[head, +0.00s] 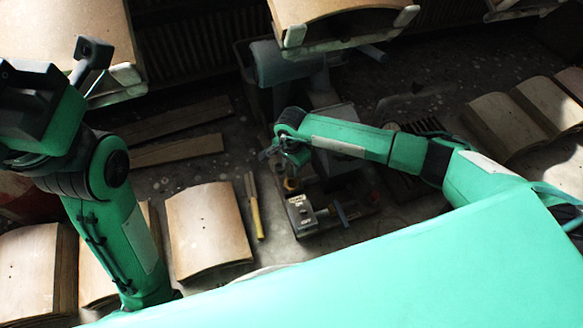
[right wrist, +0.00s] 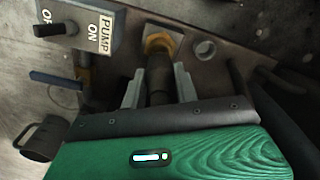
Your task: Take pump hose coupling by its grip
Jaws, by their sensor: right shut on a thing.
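The pump hose coupling (right wrist: 158,78) is a dark cylinder below a brass hex nut (right wrist: 161,43) on the pump plate. My right gripper (right wrist: 159,90) has one pale finger on each side of the dark cylinder and is shut on it. In the head view my right gripper (head: 283,160) reaches down at the pump unit, with a bit of yellow brass (head: 290,184) just below it. The fingertips are hard to make out there. My left gripper (head: 92,52) is raised at the upper left, away from the pump; its jaw opening is unclear.
A grey switch box (right wrist: 88,24) marked PUMP ON stands beside the coupling, with a blue lever (right wrist: 55,79) nearby. A dark mug (right wrist: 40,138) is at lower left. Curved wooden panels (head: 208,225) lie around, and hanging panels (head: 340,20) are overhead.

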